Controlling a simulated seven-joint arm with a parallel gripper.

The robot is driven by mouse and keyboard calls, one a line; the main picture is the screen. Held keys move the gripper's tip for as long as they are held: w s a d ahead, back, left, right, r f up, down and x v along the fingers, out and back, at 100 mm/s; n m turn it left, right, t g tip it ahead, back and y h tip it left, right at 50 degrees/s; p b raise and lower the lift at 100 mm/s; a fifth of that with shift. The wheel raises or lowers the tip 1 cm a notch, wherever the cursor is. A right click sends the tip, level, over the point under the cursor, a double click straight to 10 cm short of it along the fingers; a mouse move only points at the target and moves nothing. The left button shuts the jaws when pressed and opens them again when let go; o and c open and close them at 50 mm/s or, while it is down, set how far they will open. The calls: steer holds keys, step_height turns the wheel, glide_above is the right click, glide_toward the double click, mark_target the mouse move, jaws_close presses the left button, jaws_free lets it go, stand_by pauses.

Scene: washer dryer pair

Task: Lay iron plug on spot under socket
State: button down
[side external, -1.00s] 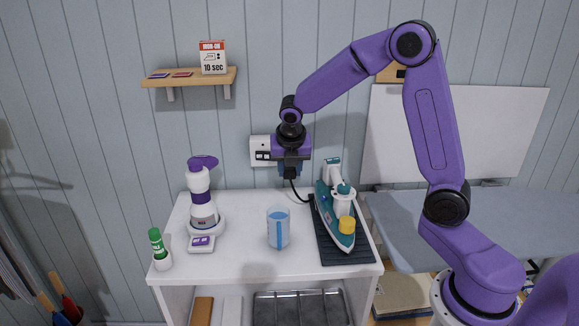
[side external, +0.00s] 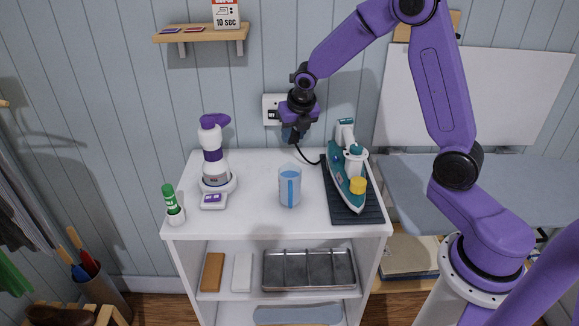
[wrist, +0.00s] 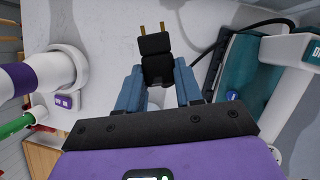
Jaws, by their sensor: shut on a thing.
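My gripper (side external: 295,131) is shut on the iron plug, low by the wall, near the table's back edge. In the wrist view the plug (wrist: 155,48) is black with two brass prongs pointing away from my gripper (wrist: 158,88), between blue fingers. A black cord runs from the plug's area to the teal and white iron (side external: 346,175), also in the wrist view (wrist: 255,70). The white wall socket (side external: 271,110) is just left of my gripper and partly covered by it. The white tabletop (side external: 250,215) lies below; no marked spot can be made out.
The iron stands on a dark ribbed mat (side external: 352,212). A blue cup (side external: 289,188) stands mid-table. The front middle of the tabletop is clear.

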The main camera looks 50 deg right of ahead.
steer(key=shift+w+f, duration=0.1)
steer(key=shift+f, duration=5)
steer(key=shift+f, duration=0.1)
steer(key=c, duration=0.7)
jaws_free()
steer(key=shift+c, duration=0.2)
steer(key=v, duration=1.2)
